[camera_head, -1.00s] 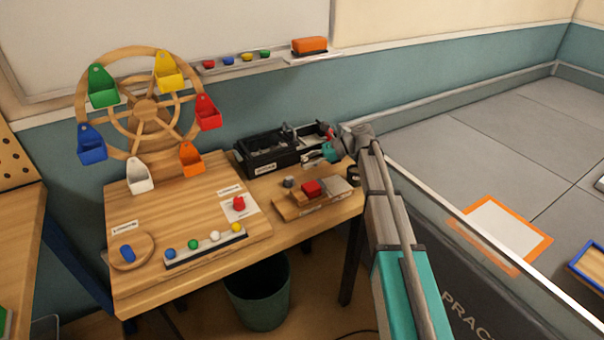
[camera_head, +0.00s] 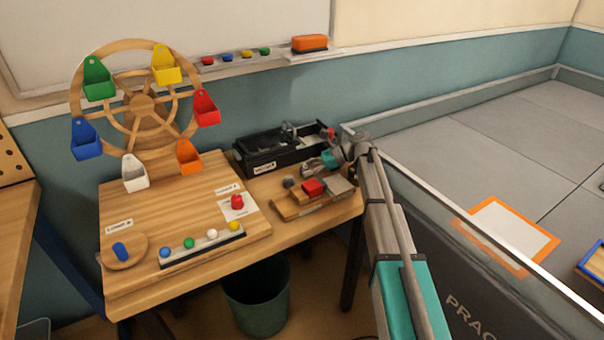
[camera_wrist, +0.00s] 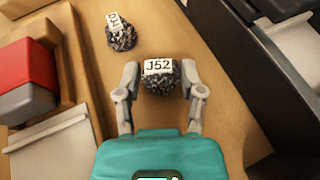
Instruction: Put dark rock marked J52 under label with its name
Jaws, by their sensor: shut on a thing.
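The dark speckled rock marked J52 (camera_wrist: 160,82) sits between the fingers of my gripper (camera_wrist: 160,74) in the wrist view, its white tag facing the camera. My gripper is shut on it. I cannot tell whether the rock touches the wooden table. A second dark rock (camera_wrist: 121,36) with a partly readable white tag lies farther off, up and left. In the head view my gripper (camera_head: 313,165) is low over the table in front of the black machine, and the held rock is too small to make out. I cannot read a name label for it.
A black machine (camera_head: 255,152) with a white label stands behind my gripper. A wooden block stand with a red block (camera_head: 313,187) is close in front. A wooden board with a Ferris wheel (camera_head: 140,115) fills the table's left. A bin (camera_head: 257,300) stands below.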

